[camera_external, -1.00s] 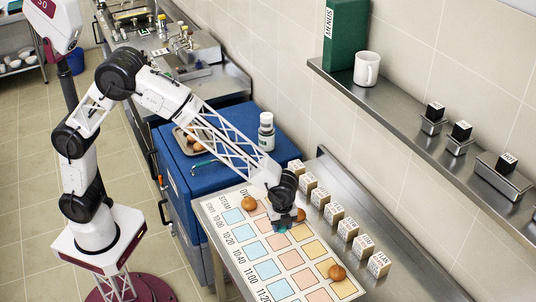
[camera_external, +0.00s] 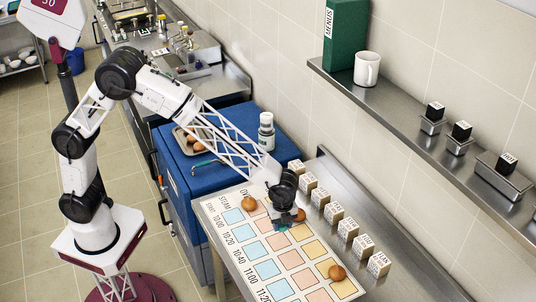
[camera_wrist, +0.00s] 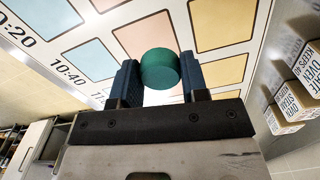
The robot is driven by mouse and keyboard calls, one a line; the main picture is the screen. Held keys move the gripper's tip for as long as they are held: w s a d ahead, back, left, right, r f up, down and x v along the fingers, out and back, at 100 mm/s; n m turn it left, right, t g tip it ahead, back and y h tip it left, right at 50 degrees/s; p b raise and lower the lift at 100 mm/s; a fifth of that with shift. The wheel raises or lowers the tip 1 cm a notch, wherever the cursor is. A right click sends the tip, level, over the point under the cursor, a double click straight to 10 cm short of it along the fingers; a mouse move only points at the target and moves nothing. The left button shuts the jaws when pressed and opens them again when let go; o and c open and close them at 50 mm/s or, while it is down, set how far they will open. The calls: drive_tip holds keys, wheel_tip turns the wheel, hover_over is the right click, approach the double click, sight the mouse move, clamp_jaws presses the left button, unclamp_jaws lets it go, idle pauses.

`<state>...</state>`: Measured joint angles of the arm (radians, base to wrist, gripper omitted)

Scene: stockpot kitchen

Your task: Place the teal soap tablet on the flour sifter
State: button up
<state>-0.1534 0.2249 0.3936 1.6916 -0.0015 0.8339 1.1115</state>
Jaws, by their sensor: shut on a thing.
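The teal soap tablet (camera_wrist: 160,66) is a short round puck between the two blue fingers of my gripper (camera_wrist: 158,76) in the wrist view. The fingers are shut on its sides. In the external view my gripper (camera_external: 285,217) is low over the chart board on the counter, and only a small bit of teal shows at its tip. I cannot tell how far the tablet is from the board. I cannot make out a flour sifter in either view.
The chart board (camera_external: 211,212) has coloured squares. Brown round items rest on it, one (camera_external: 249,203) left of my gripper and another (camera_external: 337,272) toward the front. Several labelled blocks (camera_external: 334,213) line its right side. A white bottle (camera_external: 266,132) stands on the blue cabinet.

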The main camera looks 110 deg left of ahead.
drive_tip(key=s+a+r, duration=0.1)
drive_tip(key=a+r, duration=0.1)
drive_tip(key=a, duration=0.5)
drive_tip(key=s+a+r, duration=0.1)
drive_tip(key=a+r, duration=0.2)
drive_tip(key=a, duration=0.5)
wheel_tip(320, 180, up, 14)
hover_over(267, 115)
drive_tip(key=shift+s+r, duration=0.15)
drive_tip(key=shift+f, duration=2.05)
drive_tip(key=shift+f, duration=2)
drive_tip(key=shift+f, duration=0.15)
